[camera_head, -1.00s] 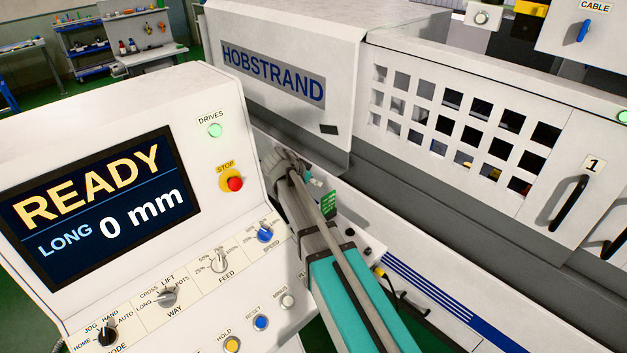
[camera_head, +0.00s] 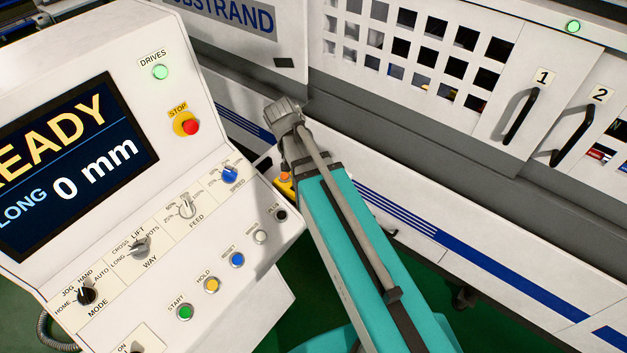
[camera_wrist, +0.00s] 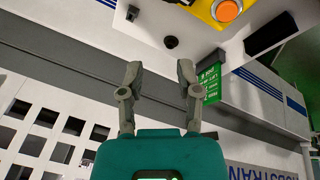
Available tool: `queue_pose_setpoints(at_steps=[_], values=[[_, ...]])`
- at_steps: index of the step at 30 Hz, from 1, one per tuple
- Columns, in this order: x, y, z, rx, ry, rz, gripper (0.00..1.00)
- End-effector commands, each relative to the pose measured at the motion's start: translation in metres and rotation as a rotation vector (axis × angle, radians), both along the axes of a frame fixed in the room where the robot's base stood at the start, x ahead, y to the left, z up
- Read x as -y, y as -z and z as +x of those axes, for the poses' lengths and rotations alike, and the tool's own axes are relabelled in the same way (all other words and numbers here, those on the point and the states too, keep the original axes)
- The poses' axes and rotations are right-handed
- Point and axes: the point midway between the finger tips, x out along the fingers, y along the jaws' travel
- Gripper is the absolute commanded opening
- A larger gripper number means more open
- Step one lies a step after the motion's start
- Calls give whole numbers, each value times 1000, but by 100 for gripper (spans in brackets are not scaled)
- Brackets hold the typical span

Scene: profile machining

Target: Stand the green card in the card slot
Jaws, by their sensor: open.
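The green card (camera_wrist: 211,83), with pale print on it, is just right of my gripper's right finger in the wrist view. That finger partly covers its left side. My gripper (camera_wrist: 158,70) is open, with nothing between its fingertips. The card is outside the jaws; I cannot tell whether the finger touches it. The card's upper end is near a pale ledge below the yellow box, and I cannot make out the slot or whether the card sits in it.
A yellow box with an orange button (camera_wrist: 227,10) is close beyond the card. The control console (camera_head: 150,200) stands left of my arm. The white machine front (camera_head: 420,190) runs behind it, with door handles (camera_head: 520,116) at right. Green floor shows below.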

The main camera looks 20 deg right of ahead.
Motion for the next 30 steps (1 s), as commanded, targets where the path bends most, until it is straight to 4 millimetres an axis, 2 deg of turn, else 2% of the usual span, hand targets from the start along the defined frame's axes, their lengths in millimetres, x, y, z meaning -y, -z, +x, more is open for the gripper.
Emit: queue_pose_setpoints(at_steps=[1,6,12,16,30], values=[[5,2,-21,-37,-45,31,44],[7,8,-67,-139,-227,148,44],[6,10,-97,-190,-375,239,44],[6,10,-103,-200,-412,261,44],[6,10,-102,-200,-417,262,44]])
